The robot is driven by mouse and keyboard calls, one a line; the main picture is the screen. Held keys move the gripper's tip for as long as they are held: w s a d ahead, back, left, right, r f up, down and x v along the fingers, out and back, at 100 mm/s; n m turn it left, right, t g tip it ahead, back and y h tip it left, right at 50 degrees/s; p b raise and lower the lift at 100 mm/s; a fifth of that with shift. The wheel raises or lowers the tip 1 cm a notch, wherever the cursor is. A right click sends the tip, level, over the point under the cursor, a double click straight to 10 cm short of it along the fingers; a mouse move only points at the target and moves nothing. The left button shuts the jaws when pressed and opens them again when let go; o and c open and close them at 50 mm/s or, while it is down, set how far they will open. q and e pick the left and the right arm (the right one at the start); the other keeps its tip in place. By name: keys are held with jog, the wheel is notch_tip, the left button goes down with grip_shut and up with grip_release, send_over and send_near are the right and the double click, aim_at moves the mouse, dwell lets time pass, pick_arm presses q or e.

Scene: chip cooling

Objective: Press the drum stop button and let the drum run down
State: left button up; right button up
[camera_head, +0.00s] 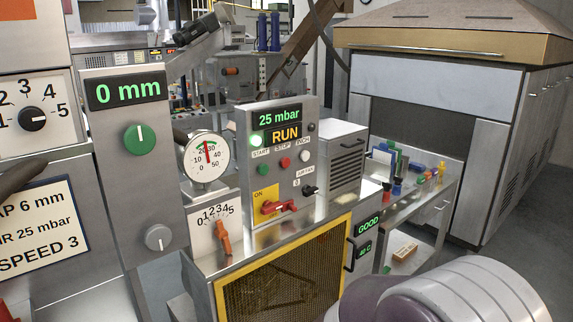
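The drum control panel (300,185) stands in the middle, its display (281,126) reading "25 mbar" and "RUN". Nothing covers the red button. Below the panel, a yellow-framed mesh guard (285,275) covers an opening; the drum cannot be made out clearly behind it. A large rounded grey and purplish link at lower right looks like part of my arm. Neither gripper shows.
A dial gauge (206,156) and an orange-handled selector (223,238) stand left of the panel. A red rotary switch (279,208) is below the buttons. A column with a "0 mm" display (127,91) stands further left. A side bench (432,195) holds coloured items.

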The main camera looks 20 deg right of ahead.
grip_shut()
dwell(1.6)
